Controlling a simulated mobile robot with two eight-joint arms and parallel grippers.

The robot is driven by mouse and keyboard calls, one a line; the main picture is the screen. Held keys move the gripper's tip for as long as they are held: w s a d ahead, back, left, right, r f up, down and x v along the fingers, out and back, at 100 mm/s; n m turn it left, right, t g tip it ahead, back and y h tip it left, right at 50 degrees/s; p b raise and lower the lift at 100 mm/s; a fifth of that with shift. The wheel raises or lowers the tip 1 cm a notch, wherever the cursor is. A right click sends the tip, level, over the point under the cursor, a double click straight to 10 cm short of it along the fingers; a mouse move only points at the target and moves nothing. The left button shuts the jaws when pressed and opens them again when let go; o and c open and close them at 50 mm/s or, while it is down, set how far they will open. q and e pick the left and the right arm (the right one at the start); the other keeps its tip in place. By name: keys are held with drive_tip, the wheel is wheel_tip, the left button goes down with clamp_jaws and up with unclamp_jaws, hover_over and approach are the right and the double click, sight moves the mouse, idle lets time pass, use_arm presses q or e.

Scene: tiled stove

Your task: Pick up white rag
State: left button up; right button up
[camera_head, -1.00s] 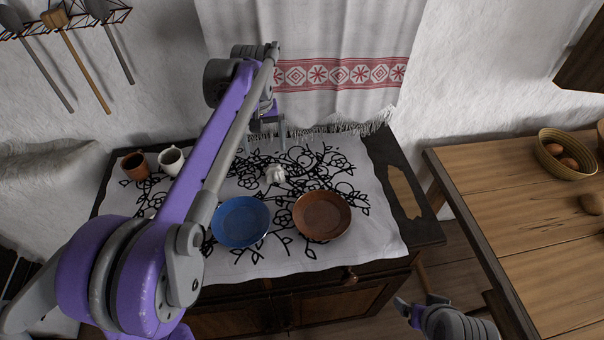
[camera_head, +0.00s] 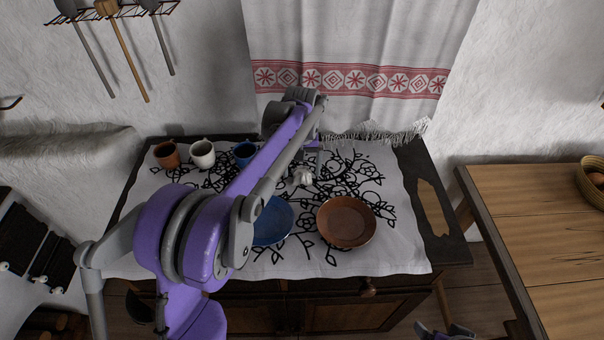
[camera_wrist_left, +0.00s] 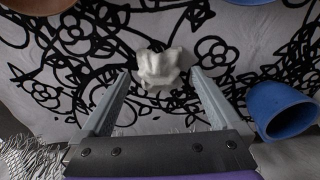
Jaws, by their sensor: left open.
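The white rag (camera_head: 302,176) is a small crumpled lump on the patterned white cloth, behind the brown plate. In the left wrist view the rag (camera_wrist_left: 160,70) lies ahead, between the fingertips in the picture. My left gripper (camera_wrist_left: 159,76) is open and empty, its two fingers pointing toward the rag. In the head view the left gripper (camera_head: 311,158) is just behind the rag, partly hidden by its own arm; contact is not visible. My right gripper (camera_head: 442,331) shows only in part at the bottom edge, away from the rag.
A blue plate (camera_head: 273,222) and a brown plate (camera_head: 346,222) are in front of the rag. A brown cup (camera_head: 167,154), a white cup (camera_head: 202,154) and a blue cup (camera_head: 244,152) stand at the back left. A wooden table (camera_head: 530,220) is at right.

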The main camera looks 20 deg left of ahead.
sight(302, 170)
use_arm(q)
drive_tip(key=shift+f, duration=0.45)
drive_tip(key=c, duration=1.4)
wheel_tip(302, 170, up, 10)
drive_tip(key=shift+r+p, duration=0.1)
drive_tip(key=shift+p, duration=0.2)
drive_tip(key=shift+c, duration=0.2)
drive_tip(key=o, duration=0.8)
drive_tip(key=c, duration=0.6)
drive_tip(key=shift+s, duration=0.1)
drive_tip(key=shift+c, duration=0.2)
